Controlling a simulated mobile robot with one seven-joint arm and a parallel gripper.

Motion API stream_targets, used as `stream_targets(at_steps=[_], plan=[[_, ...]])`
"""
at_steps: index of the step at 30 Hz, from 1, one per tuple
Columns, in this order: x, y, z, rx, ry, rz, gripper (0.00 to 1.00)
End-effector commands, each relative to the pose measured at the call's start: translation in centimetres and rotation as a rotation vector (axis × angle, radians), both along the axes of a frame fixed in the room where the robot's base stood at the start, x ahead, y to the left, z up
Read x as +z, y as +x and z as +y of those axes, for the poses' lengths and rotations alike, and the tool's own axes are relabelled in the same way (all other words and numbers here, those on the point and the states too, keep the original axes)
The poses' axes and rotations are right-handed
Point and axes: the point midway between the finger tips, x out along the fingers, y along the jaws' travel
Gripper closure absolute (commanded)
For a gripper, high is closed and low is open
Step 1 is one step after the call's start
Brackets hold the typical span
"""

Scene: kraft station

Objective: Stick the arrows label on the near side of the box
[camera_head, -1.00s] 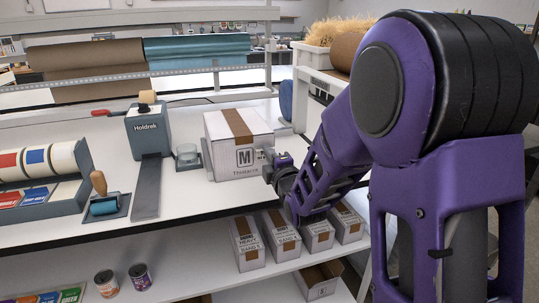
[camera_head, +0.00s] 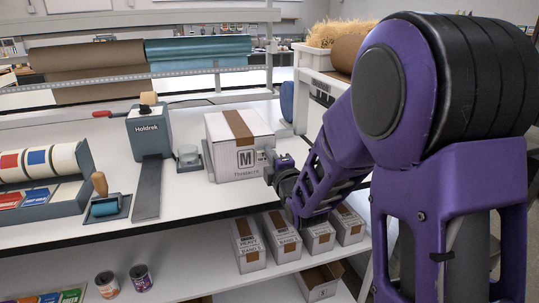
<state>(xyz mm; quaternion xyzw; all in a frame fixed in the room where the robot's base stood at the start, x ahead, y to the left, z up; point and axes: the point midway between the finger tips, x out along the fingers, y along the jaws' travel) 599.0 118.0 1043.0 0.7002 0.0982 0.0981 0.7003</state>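The white box (camera_head: 228,165) with a brown tape strip over its top stands on the workbench. Its near side carries a printed M and a line of text. My gripper (camera_head: 266,160) is at the right part of that near side, touching it or very close. The fingers are small and partly merged with the box, so whether they are open or shut does not show. I cannot make out an arrows label on the box or in the fingers. A label dispenser (camera_head: 40,204) with red and blue rolls stands at the left.
Smaller boxes (camera_head: 282,238) and two cans (camera_head: 107,284) are on the shelf below. Some bench front is clear.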

Motion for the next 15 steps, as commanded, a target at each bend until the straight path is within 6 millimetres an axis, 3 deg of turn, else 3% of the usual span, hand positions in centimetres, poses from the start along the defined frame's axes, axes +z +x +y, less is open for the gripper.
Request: stream_targets(at_steps=[15], plan=[[0.0, 0.74, 0.21, 0.0, 0.0, 0.0, 1.0]])
